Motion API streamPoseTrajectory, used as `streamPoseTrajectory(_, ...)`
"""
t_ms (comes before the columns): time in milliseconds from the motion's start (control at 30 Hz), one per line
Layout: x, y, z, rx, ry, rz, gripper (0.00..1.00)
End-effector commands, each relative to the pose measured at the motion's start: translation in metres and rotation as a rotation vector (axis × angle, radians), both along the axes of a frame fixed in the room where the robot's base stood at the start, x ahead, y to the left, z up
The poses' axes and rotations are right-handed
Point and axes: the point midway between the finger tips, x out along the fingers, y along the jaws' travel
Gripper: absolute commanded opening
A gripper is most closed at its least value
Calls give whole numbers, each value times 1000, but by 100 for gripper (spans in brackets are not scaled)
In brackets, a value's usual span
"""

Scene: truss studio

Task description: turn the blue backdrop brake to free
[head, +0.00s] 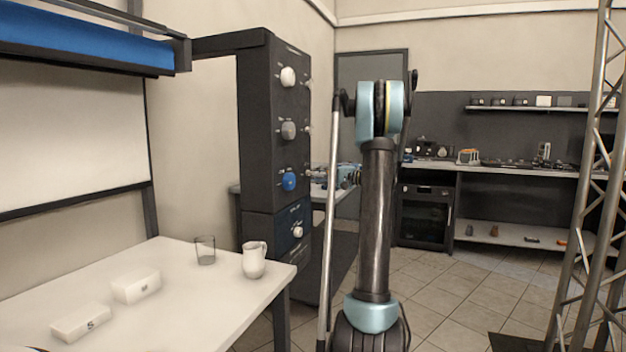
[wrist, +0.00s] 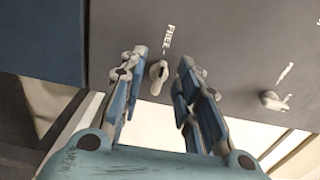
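A dark column (head: 258,120) carries a white knob, a grey knob and a blue knob (head: 289,181) on its front. A small pale lever (head: 309,173) sits on the column's right side, level with the blue knob. In the wrist view a small pale lever (wrist: 158,76) stands beside the word FREE, next to a blue panel (wrist: 45,35). Its narrow end points away from the word. My gripper (wrist: 162,65) is open, its two fingers on either side of this lever, with no clear contact. In the head view my arm largely hides the gripper.
Another pale lever (wrist: 272,100) is to the right in the wrist view. A white table (head: 160,290) with a glass (head: 205,250), a white mug (head: 254,260) and two white boxes is at left. A metal truss (head: 585,180) stands at right. Open tiled floor lies between.

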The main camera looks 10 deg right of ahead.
Motion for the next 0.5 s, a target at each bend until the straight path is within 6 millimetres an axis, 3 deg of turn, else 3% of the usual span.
streamPoseTrajectory(233, -24, -44, -1, -1, 0, -3, 30)
streamPoseTrajectory(500, -41, -73, -2, -2, 1, 0, 30)
